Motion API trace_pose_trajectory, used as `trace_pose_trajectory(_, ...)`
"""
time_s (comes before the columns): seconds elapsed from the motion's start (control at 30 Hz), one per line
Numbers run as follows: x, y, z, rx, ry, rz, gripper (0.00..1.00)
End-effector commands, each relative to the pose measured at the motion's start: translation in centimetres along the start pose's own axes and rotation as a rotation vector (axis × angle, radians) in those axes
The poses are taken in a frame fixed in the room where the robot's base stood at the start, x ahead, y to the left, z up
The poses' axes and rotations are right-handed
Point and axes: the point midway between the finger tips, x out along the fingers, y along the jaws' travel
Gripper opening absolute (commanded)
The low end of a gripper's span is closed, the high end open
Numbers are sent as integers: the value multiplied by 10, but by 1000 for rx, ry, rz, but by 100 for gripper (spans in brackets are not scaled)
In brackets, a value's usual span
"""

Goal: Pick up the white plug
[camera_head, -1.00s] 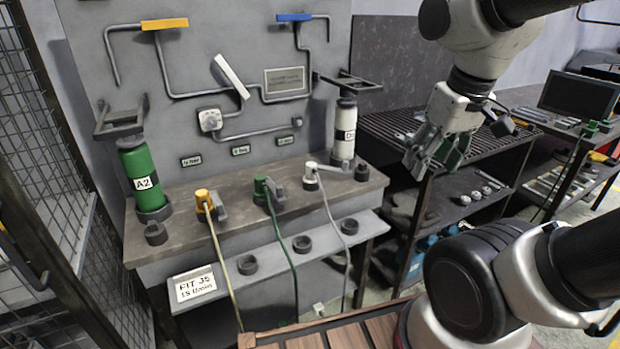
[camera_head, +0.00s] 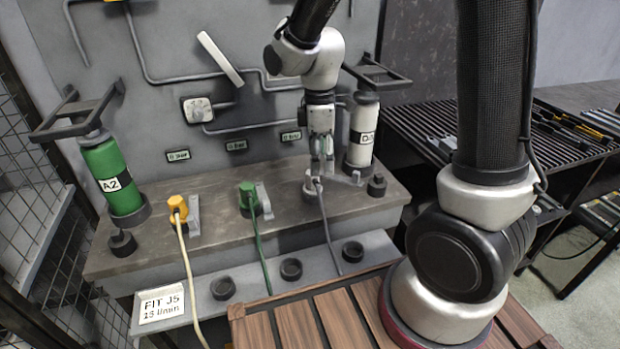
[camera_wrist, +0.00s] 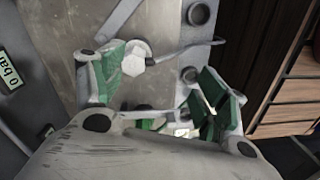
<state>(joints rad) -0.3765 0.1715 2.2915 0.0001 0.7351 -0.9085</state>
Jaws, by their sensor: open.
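The white plug (camera_wrist: 135,58) shows in the wrist view beside my left-hand finger's green pad, with its grey cable (camera_wrist: 185,50) running off to the right. In the head view the plug is mostly hidden by my gripper (camera_head: 320,165), and its cable (camera_head: 328,232) hangs over the bench's front edge. My gripper is open, pointing down over the plug's place at the right of the bench. In the wrist view the fingers of my gripper (camera_wrist: 160,80) are wide apart, with the plug nearer the left one. I cannot tell whether they touch.
A yellow plug (camera_head: 177,206) and a green plug (camera_head: 248,194) stand to the left on the bench (camera_head: 215,221). A white cylinder (camera_head: 362,130) stands close right of my gripper, and a green cylinder (camera_head: 112,180) at far left. Empty round sockets (camera_head: 291,269) line the lower shelf.

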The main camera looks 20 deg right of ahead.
Motion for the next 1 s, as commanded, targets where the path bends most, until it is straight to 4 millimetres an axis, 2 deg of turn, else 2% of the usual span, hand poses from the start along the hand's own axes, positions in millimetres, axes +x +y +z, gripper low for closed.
trace_pose_trajectory(0.2, -4, 11, -8, -204, 26, 42, 74)
trace_pose_trajectory(0.37, -1, 12, -9, -279, 28, 49, 74)
trace_pose_trajectory(0.67, 35, 15, -12, -288, 26, 46, 74)
trace_pose_trajectory(0.83, 62, 18, -16, -287, 26, 45, 74)
trace_pose_trajectory(1.0, 74, 20, -17, -286, 28, 49, 74)
